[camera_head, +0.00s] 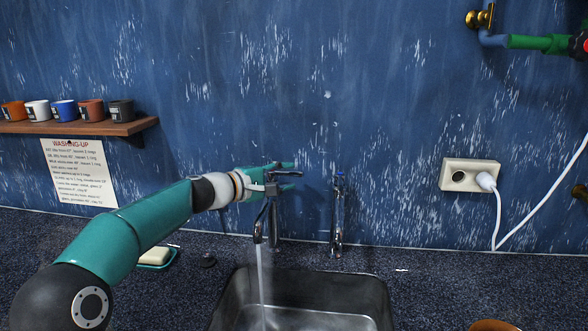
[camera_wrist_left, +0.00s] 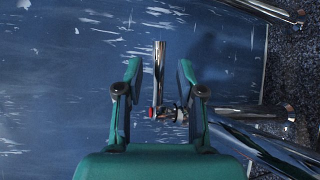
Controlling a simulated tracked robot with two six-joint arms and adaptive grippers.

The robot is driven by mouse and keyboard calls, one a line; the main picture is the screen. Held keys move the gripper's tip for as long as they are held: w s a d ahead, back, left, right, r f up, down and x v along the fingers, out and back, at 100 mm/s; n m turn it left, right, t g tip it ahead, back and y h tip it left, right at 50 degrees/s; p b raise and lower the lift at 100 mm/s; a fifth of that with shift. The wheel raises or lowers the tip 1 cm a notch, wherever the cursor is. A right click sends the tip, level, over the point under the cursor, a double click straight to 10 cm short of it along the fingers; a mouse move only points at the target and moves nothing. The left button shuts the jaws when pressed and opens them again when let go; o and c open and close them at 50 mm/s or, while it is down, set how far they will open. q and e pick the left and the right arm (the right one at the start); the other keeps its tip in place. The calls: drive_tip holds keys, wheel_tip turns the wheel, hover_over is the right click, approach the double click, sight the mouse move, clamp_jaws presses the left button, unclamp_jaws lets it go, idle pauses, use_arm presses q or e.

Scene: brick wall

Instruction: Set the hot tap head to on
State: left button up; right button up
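The hot tap (camera_head: 272,215) is a chrome tap at the back of the sink, and a thin stream of water (camera_head: 262,285) falls from its spout into the basin. My left gripper (camera_head: 288,174) is at the tap's top, its teal fingers on either side of the lever-like tap head. In the left wrist view, the two fingers stand apart with the chrome lever (camera_wrist_left: 159,75) between them, with gaps on both sides. A red mark (camera_wrist_left: 178,109) shows at the lever's base. A second chrome tap with a blue mark (camera_head: 338,210) stands to the right. My right gripper is out of view.
The steel sink (camera_head: 375,300) is set in a dark speckled counter (camera_head: 440,285). Soap (camera_head: 155,256) on a dish lies at left. A shelf (camera_head: 90,126) with several mugs, a washing-up notice (camera_head: 80,172) and a socket (camera_head: 460,178) are on the blue wall.

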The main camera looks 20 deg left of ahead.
sight(292, 175)
use_arm(q)
drive_tip(key=shift+p+x, duration=0.45)
drive_tip(key=shift+x, duration=1.3)
clamp_jaws()
